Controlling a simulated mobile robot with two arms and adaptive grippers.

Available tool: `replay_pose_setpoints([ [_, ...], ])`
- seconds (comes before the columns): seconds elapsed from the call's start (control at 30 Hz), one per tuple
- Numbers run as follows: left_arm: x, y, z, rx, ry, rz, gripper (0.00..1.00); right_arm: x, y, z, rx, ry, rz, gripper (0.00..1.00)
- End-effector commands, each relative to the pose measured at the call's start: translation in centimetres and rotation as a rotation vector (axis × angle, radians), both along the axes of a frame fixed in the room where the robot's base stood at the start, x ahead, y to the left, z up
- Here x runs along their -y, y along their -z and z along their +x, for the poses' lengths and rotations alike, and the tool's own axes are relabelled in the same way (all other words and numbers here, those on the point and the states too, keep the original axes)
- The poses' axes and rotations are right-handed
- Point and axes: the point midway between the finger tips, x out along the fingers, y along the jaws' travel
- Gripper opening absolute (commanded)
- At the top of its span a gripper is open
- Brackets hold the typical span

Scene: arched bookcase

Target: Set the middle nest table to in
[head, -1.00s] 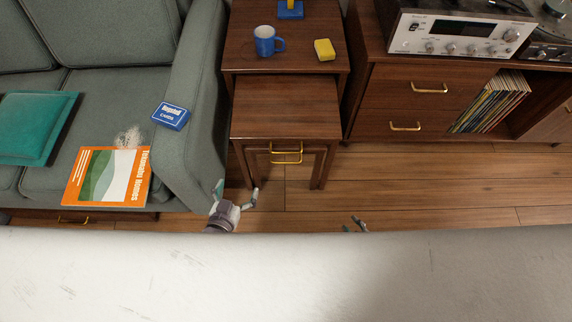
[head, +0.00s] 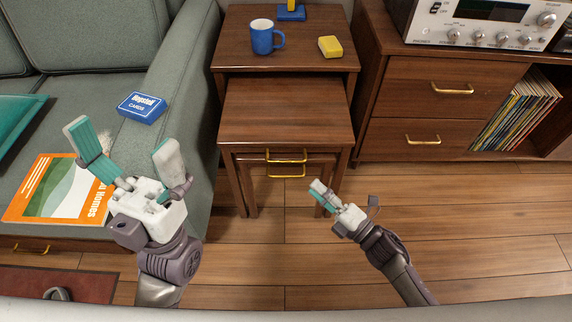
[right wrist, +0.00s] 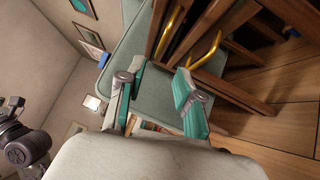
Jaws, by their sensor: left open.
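The middle nest table (head: 287,112) is dark wood and sticks out forward from under the largest nest table (head: 235,55). Its front has a brass handle (head: 287,156). A smaller nest table (head: 270,184) stands inside it, with a second brass handle (head: 286,172) just below the first. My right gripper (head: 318,196) is in front of the tables, low and to the right of the handles, touching neither. In the right wrist view its fingers (right wrist: 155,98) are apart and empty; both handles show beyond. My left gripper (head: 123,148) is open and empty, left of the tables, before the sofa.
The largest table bears a blue mug (head: 264,38) and a yellow sponge-like block (head: 330,46). A green sofa (head: 178,85) with a blue card box (head: 142,108) and an orange book (head: 45,190) stands left. A cabinet (head: 400,90) stands right. Wooden floor (head: 480,220) is clear in front.

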Motion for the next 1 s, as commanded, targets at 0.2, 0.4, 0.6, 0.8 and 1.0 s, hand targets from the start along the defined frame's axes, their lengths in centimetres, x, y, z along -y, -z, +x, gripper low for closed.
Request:
replay_pose_setpoints([
  [0.2,0.0,1.3,0.1,-0.003,0.000,0.001,0.98,-3.4,-0.5,3.4,0.002,-0.001,0.003,0.35],
  [0.4,0.0,2.2,0.1,-0.003,0.000,0.001,0.98,-6.2,-1.0,6.1,-0.001,0.000,0.004,0.35],
  [0.6,0.1,2.1,0.3,0.010,0.000,0.005,0.98,-7.8,-1.4,7.7,-0.004,0.001,0.001,0.35],
  [0.8,0.2,1.9,0.5,0.013,0.000,0.008,0.98,-8.3,-1.5,8.1,-0.004,0.001,0.002,0.35],
  [1.0,0.1,1.6,0.4,0.024,-0.001,0.006,0.98,-8.2,-1.5,8.0,-0.004,0.002,0.002,0.34],
])
